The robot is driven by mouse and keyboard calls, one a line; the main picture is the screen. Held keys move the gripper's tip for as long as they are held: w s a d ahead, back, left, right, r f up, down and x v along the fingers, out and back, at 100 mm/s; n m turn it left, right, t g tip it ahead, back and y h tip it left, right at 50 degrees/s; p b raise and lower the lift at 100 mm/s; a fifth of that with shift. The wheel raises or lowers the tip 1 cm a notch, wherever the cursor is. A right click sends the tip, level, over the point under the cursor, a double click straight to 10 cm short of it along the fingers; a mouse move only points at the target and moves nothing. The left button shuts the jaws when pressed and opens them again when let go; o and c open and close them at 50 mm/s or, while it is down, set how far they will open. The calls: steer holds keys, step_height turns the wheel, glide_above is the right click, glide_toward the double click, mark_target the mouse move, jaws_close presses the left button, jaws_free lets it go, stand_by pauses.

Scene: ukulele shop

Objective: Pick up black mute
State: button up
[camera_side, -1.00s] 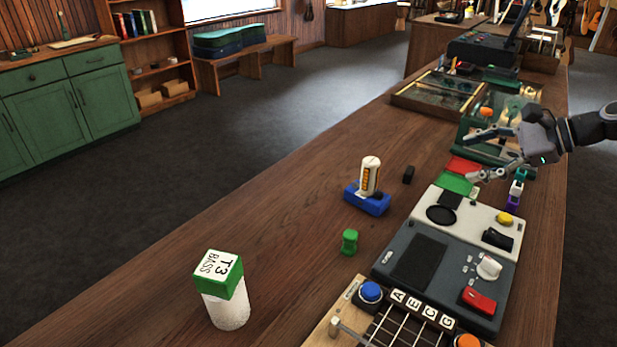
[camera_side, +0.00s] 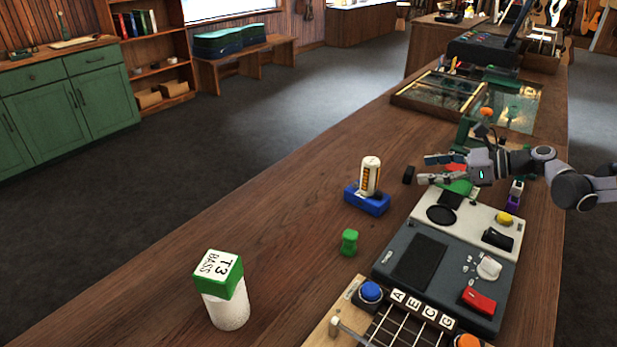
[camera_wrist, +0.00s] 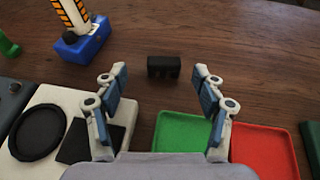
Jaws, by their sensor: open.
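The black mute (camera_side: 408,174) is a small dark block lying on the wooden counter, right of the blue stand with the white and orange tube. In the wrist view the mute (camera_wrist: 163,67) lies ahead of my gripper (camera_wrist: 160,82), roughly centred between the two spread fingers and a little beyond their tips. In the side view my gripper (camera_side: 425,170) is open and empty, just right of the mute, with its fingers pointing left towards it. I cannot tell exactly how high the fingers are above the counter.
The blue stand (camera_side: 366,203) with its upright tube (camera_side: 370,176) is left of the mute. A green tray (camera_wrist: 182,132) and a red tray (camera_wrist: 265,150) lie below my gripper. A white panel (camera_wrist: 48,97) is beside them. Bare counter surrounds the mute.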

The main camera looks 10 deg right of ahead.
mark_target(410, 170)
steer(key=shift+x, duration=2.8)
steer(key=shift+w+d+f, duration=0.1)
steer(key=shift+d+f, duration=0.05)
steer(key=shift+d, duration=0.05)
steer(key=c, duration=1.1)
